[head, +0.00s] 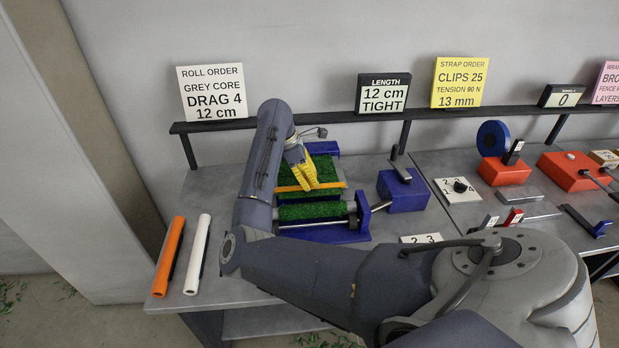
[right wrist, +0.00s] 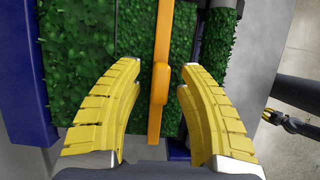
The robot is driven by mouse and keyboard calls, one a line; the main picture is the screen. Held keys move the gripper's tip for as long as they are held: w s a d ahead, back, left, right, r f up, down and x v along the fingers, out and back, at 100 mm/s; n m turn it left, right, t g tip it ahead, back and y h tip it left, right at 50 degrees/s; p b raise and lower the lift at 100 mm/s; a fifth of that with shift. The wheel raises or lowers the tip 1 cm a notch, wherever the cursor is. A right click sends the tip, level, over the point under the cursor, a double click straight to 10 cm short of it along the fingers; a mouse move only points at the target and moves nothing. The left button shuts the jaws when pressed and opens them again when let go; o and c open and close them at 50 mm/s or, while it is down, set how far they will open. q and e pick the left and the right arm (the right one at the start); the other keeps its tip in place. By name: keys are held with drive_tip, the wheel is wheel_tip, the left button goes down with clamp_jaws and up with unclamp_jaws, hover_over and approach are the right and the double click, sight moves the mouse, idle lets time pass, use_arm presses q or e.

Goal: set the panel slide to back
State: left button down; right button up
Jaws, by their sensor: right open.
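An orange bar (head: 331,186) lies across the green turf-like panel (head: 322,168) of the blue machine; I take it for the panel slide. My right gripper (head: 309,186), with yellow fingers, is over the panel by the bar. In its wrist view the fingers (right wrist: 160,68) are open, one each side of the bar, with nothing held.
A green roller (head: 310,211) and a metal rod lie in front of the panel. A blue block with a black lever (head: 402,190) stands to the right. An orange tube (head: 169,255) and a white tube (head: 197,255) lie on the left bench. Signs stand on the rear shelf.

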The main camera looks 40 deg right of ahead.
clamp_jaws()
idle(0.3)
drive_tip(key=shift+d, duration=0.1)
